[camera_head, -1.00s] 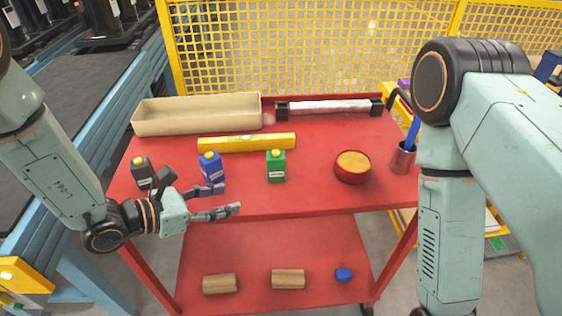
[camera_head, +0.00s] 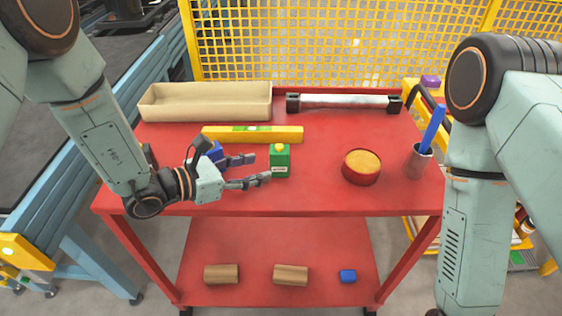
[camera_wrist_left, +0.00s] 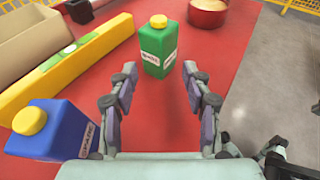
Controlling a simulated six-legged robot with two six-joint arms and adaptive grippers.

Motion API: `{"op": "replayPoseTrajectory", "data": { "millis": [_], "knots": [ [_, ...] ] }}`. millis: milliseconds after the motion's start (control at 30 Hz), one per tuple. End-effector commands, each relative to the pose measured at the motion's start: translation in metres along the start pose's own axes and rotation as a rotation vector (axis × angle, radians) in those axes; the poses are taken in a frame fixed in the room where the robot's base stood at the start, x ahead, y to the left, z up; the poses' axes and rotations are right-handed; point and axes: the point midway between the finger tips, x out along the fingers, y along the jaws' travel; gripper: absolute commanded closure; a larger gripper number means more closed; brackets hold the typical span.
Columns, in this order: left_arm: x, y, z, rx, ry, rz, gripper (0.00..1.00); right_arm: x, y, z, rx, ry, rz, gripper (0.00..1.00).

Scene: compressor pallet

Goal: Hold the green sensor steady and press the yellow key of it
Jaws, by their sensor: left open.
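The green sensor (camera_head: 280,161) stands upright on the red cart top, with its round yellow key (camera_head: 279,147) on top. My left gripper (camera_head: 262,169) is open just left of the green sensor, its fingers pointing at it. In the left wrist view the green sensor (camera_wrist_left: 158,50) stands ahead of and between the two open fingers (camera_wrist_left: 158,92), apart from them, and its yellow key (camera_wrist_left: 158,21) shows clearly. My right arm is at the right of the head view, but its gripper is out of the frame.
A blue sensor (camera_wrist_left: 52,130) with a yellow key stands beside my left gripper. A yellow level (camera_head: 252,134) lies behind the green sensor. A beige tray (camera_head: 205,114) is at the back left. A red round bowl (camera_head: 361,175) and a metal cup (camera_head: 418,162) stand to the right.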

Motion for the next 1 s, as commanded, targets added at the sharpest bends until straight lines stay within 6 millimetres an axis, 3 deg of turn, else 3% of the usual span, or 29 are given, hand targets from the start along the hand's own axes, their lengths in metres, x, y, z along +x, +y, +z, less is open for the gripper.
{"op": "replayPoseTrajectory", "data": {
  "millis": [300, 500, 933, 1000],
  "knots": [
    [0.044, -0.001, -0.001, 0.003, 0.001, -0.003, 0.51, 0.017, 0.000, 0.000, 0.000, 0.000, 0.000, 1.00],
    [0.062, -0.001, 0.000, 0.002, 0.000, -0.002, 0.51, 0.022, 0.000, 0.000, 0.000, 0.000, 0.000, 1.00],
    [0.068, 0.000, 0.001, -0.001, 0.000, 0.000, 0.51, 0.023, 0.000, 0.000, 0.000, 0.000, 0.000, 1.00],
    [0.068, 0.000, 0.001, -0.001, 0.000, 0.000, 0.57, 0.023, 0.000, 0.000, 0.000, 0.000, 0.000, 1.00]
  ]
}}
